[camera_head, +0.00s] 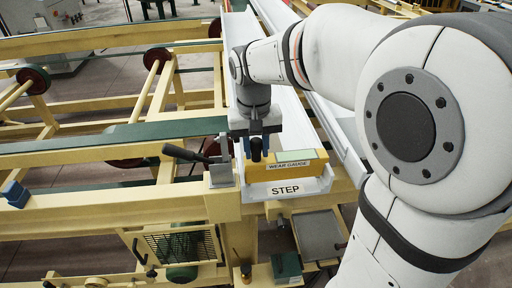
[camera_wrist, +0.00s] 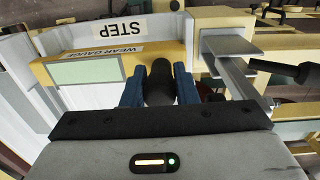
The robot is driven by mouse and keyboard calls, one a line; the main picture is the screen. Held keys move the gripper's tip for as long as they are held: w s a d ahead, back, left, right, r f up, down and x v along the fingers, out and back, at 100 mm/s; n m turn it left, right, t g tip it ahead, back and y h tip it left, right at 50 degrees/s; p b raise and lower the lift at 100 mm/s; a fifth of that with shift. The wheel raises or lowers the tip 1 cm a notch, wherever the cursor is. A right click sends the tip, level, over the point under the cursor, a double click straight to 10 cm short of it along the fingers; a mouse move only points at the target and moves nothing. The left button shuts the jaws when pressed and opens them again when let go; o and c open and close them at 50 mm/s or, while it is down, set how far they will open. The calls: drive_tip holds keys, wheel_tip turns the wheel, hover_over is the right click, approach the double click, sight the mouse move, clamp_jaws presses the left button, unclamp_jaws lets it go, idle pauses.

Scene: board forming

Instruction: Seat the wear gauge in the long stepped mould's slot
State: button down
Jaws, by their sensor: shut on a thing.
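The wear gauge (camera_head: 288,170) is a yellow block with a "WEAR GAUGE" label and a pale green panel. It lies at the near end of the long white mould (camera_head: 310,185), just behind the "STEP" label. In the wrist view the wear gauge (camera_wrist: 120,60) spans the upper middle, with the mould's "STEP" end (camera_wrist: 75,37) beyond it. My gripper (camera_head: 257,150) points down and is shut on a dark upright knob at the gauge's left part. The blue fingers (camera_wrist: 160,90) flank this knob in the wrist view. Whether the gauge is fully down in the slot cannot be told.
A grey clamp with a black handle (camera_head: 185,153) stands just left of the gauge; its plate (camera_wrist: 228,45) is close to my fingers in the wrist view. Yellow frame beams (camera_head: 110,210) surround the mould. A small blue block (camera_head: 14,193) sits at far left.

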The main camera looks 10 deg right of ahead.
drive_tip(key=shift+r+p, duration=0.4)
drive_tip(key=shift+r, duration=0.35)
idle(1.1)
drive_tip(key=shift+f+b, duration=0.8)
drive_tip(key=shift+f, duration=0.5)
drive_tip(key=c, duration=1.1)
unclamp_jaws()
drive_tip(key=shift+d, duration=0.1)
drive_tip(key=shift+o, duration=0.2)
wheel_tip(320, 180, up, 8)
